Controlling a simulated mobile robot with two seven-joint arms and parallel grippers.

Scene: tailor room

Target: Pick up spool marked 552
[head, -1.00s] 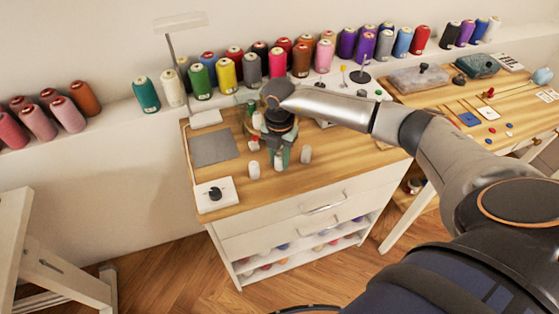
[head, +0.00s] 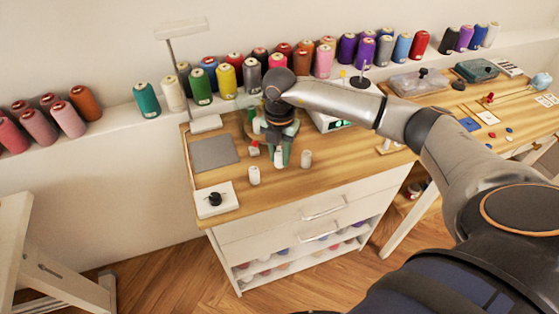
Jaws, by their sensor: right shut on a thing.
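My right gripper (head: 279,158) points down over the wooden tabletop of the sewing cabinet (head: 225,205), its fingers shut on a small white spool (head: 278,159) that is mostly hidden between them. Other small white spools stand upright nearby: one to the left front (head: 254,175) and one to the right (head: 306,158). Another pale spool (head: 256,126) stands behind to the left. The number markings are too small to read, so I cannot tell which one is marked 552. My left gripper is not in view.
Large coloured thread cones line the ledge behind, including a yellow cone (head: 226,78). A grey mat (head: 214,153) and a white box with a black knob (head: 215,200) lie at the left. A white device with a green display (head: 340,123) stands right of the gripper.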

